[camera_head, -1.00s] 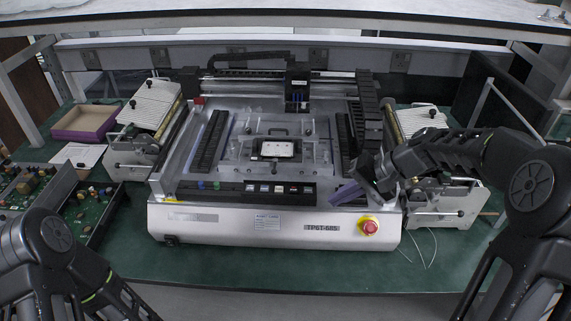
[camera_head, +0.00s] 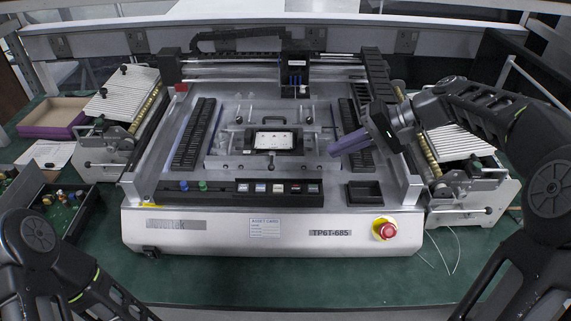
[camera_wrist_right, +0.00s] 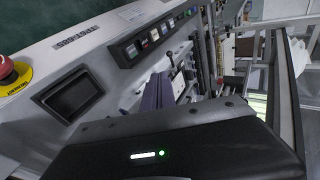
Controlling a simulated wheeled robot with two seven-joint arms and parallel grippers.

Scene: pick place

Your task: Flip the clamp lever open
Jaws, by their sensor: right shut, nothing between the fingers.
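The fixture (camera_head: 221,161) sits in the middle of the machine bed and holds a white-topped rectangular part (camera_head: 275,140). A dark handle-like bar (camera_head: 268,120) is behind the part, and small black-knobbed levers (camera_head: 308,117) stand around it. I cannot tell which is the clamp lever or whether it is open. My right gripper (camera_head: 338,150), with purple fingers, is shut and empty, to the right of the fixture and apart from the white-topped part. Its fingers also show in the right wrist view (camera_wrist_right: 158,92). My left arm shows at lower left; its gripper is out of view.
The machine's front has a button row (camera_head: 275,188), a black recessed tray (camera_head: 364,192) and a red emergency stop (camera_head: 385,229). A gantry head (camera_head: 295,75) is behind the fixture. Feeders (camera_head: 120,105) flank the machine. A purple-sided box (camera_head: 50,120) is at left.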

